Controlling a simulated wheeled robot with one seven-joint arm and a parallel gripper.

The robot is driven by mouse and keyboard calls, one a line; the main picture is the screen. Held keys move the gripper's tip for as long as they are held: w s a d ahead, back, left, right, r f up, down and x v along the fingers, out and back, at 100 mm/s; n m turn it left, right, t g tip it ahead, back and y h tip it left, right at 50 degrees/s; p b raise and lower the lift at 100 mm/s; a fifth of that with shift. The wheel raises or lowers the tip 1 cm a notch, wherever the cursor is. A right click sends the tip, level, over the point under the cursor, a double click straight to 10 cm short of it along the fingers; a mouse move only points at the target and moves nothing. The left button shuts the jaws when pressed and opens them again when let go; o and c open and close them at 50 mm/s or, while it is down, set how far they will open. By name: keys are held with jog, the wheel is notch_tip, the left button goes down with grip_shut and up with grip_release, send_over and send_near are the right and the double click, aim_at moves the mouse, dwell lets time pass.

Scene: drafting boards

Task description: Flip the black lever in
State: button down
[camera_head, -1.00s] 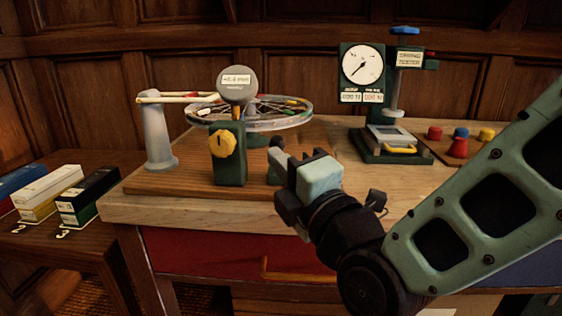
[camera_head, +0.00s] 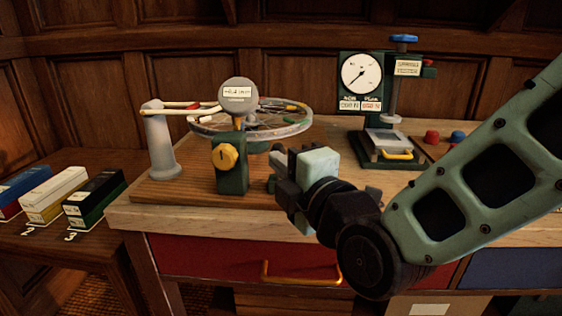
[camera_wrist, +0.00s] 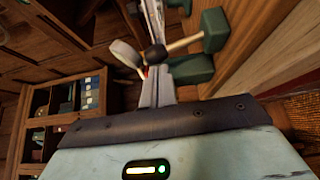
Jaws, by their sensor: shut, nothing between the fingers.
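In the wrist view, a round black knob (camera_wrist: 155,54) sits on the end of a tan rod that runs right to a dark green block (camera_wrist: 215,30); I take it to be the black lever. My gripper's grey fingers (camera_wrist: 165,78) are shut and empty, with their tips close to the knob. I cannot tell whether they touch it. In the head view my gripper (camera_head: 277,163) is at the front of the wheel stand, right of the green post (camera_head: 232,170) with its yellow knob (camera_head: 225,156). The lever is not clear there, as my gripper covers that spot.
A dial tester (camera_head: 361,74) stands behind right. Boxes (camera_head: 95,197) sit on the left table. Red drawer (camera_head: 210,255) below.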

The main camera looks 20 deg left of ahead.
jog(key=w+m+g+h+p, duration=0.1)
jog(key=p, duration=0.2)
jog(key=w+r+m+g+h+p, duration=0.1)
jog(key=w+g+p, duration=0.1)
jog(key=w+a+r+m+g+h+p, duration=0.1)
jog(key=p, duration=0.2)
jog(key=shift+w+r+h+p, duration=0.25)
jog(key=shift+h+p, duration=0.05)
jog(key=shift+p, duration=0.05)
jog(key=shift+w+a+f, duration=0.1)
jog(key=shift+w+a, duration=0.05)
jog(key=shift+w, duration=0.3)
jog(key=shift+w, duration=0.1)
